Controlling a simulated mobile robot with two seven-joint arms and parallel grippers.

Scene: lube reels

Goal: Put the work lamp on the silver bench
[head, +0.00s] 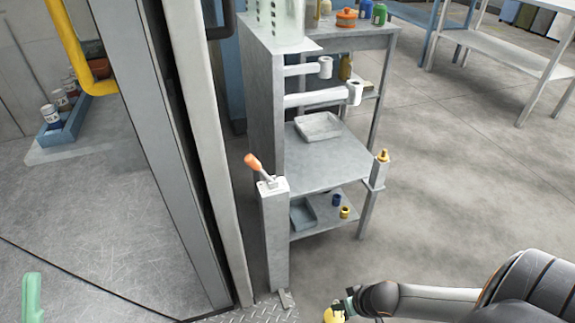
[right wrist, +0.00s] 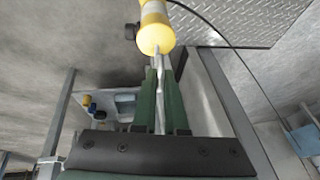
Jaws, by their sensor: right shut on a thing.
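My right gripper (head: 347,305) is low in the head view, at the bottom edge, shut on the yellow work lamp (head: 333,315). In the right wrist view the gripper's green fingers (right wrist: 160,72) are close together on a thin pale stem. The lamp's yellow and white body (right wrist: 155,35) lies beyond the fingertips, and its top is cut off. A silver-grey bench (head: 490,62) with a lower shelf stands at the upper right of the head view, well away from the gripper. I cannot tell whether it is the silver bench.
A grey shelf unit (head: 325,172) with trays stands ahead, left of my right arm. A post with an orange-handled lever (head: 262,168) stands beside it. A tall frame (head: 180,130) rises at left. A blue tray (head: 65,125) holds several cans. Open floor (head: 450,165) lies right.

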